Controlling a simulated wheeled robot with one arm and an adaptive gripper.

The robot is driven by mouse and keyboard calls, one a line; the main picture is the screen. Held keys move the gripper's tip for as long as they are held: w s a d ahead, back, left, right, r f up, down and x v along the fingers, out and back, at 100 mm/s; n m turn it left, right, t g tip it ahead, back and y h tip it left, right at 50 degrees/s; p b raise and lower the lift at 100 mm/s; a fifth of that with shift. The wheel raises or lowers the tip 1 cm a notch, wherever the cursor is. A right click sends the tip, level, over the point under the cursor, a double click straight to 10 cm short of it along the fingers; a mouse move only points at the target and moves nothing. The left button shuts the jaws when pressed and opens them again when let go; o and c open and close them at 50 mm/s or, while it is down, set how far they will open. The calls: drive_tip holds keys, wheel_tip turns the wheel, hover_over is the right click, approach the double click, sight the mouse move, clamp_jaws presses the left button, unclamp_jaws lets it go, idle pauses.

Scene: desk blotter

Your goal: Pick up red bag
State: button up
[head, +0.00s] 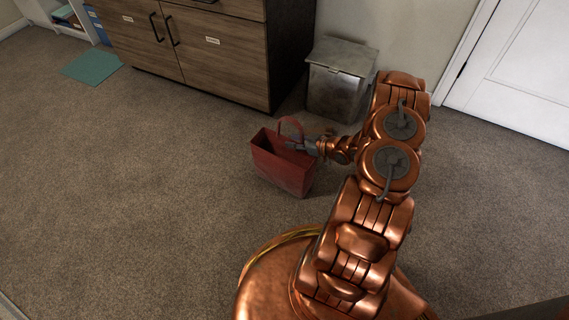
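The red bag (284,171) stands upright on the carpet, in the middle of the head view. It is open at the top, and a looped handle (291,125) rises from its rim. My gripper (296,145) is at the right side of the bag's top, beside the handle, and overlaps the bag's rim in this view. The fingers are small and dark here. I cannot tell whether they are open or closed, or whether they touch the handle.
A wooden cabinet (215,55) stands behind the bag. A grey metal bin (338,80) is at its right, near the wall. A white door (520,75) is at the far right. A teal mat (92,66) lies at the back left. The carpet at left is clear.

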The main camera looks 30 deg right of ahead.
clamp_jaws()
idle(0.6)
